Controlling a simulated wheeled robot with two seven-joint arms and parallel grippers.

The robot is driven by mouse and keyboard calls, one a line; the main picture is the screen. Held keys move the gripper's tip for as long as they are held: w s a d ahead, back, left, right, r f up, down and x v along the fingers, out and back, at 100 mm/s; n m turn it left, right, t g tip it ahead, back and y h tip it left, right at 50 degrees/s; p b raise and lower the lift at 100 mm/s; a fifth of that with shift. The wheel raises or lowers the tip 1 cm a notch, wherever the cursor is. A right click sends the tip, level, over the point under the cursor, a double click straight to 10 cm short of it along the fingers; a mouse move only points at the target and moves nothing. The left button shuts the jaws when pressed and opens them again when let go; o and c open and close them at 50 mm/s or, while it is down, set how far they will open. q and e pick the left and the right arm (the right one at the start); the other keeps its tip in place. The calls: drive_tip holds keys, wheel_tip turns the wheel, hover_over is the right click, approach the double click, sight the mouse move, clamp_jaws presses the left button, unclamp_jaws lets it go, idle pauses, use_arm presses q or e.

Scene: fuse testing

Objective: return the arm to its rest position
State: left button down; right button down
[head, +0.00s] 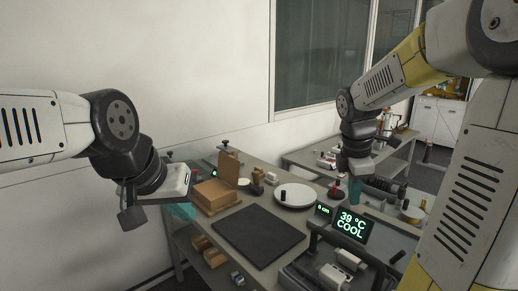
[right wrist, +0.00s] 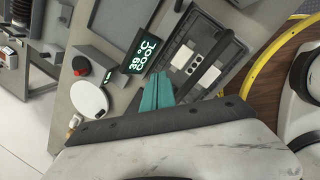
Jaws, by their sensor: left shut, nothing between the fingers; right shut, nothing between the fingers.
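My left arm comes in from the left in the head view, with its wrist beside the table's left edge. The teal fingers of my left gripper (head: 184,211) show only in part behind the wrist, with nothing seen held. My right arm comes in from the upper right and hangs bent over the table's right part. My right gripper (head: 355,191) points down behind the display and is empty. In the right wrist view its two teal fingers (right wrist: 157,92) lie together, above the bench near the display.
A display (head: 352,226) reads 39 °C COOL, beside a dark-topped device (head: 330,272). A second bench (head: 305,158) stands behind. A yellow ring (right wrist: 262,62) is at right.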

drive_tip(key=s+a+r+m+t+y, duration=0.4)
drive_tip(key=s+a+m, duration=0.6)
drive_tip(key=s+m, duration=0.4)
drive_tip(key=r+m, duration=0.1)
drive_tip(key=m, duration=0.1)
drive_tip(key=shift+m+t, duration=0.3)
drive_tip(key=shift+m, duration=0.1)
